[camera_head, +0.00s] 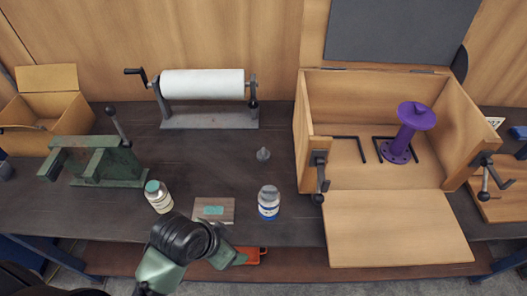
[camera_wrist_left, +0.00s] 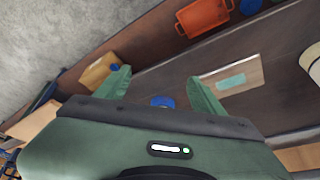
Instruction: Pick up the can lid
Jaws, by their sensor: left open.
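I cannot clearly identify a can lid. A small grey knob-like piece (camera_head: 263,155) stands on the dark bench in the head view. A jar with a blue-banded label and a grey top (camera_head: 269,202) stands in front of it, and a bottle with a teal cap (camera_head: 157,196) stands to the left. My left gripper (camera_head: 236,258) is at the bench's front edge, below the wooden block with a teal label (camera_head: 214,210). In the left wrist view its fingers (camera_wrist_left: 162,90) are apart, with nothing held. A blue round thing (camera_wrist_left: 163,101) shows beyond the palm, partly hidden. My right gripper is out of view.
An open wooden box (camera_head: 400,225) holds a purple flanged pipe (camera_head: 405,135). A paper roll (camera_head: 202,83) on a stand is at the back, and a green vise (camera_head: 105,160) at the left. An orange container (camera_wrist_left: 203,16) sits on the lower shelf.

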